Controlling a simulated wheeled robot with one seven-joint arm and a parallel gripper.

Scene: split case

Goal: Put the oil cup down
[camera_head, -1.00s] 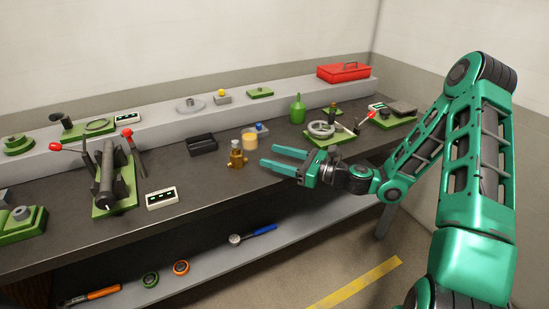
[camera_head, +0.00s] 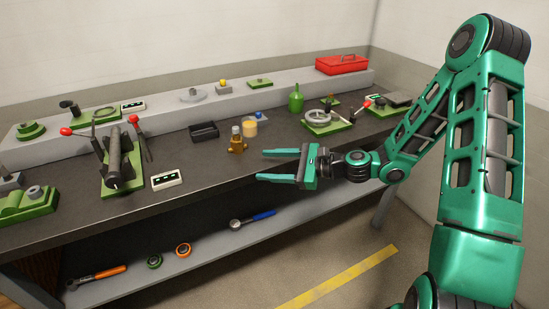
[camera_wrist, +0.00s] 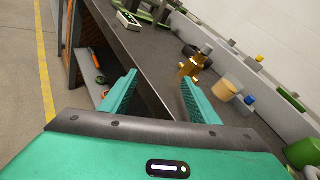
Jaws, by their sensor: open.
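A tan cylinder (camera_head: 250,126) stands just behind the cup, and a black bin (camera_head: 204,131) behind it to the left. A white panel (camera_head: 167,180) lies left. A green bottle (camera_head: 296,101) and handwheel fixture (camera_head: 325,121) stand right. A lower shelf (camera_head: 215,230) holds tools.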

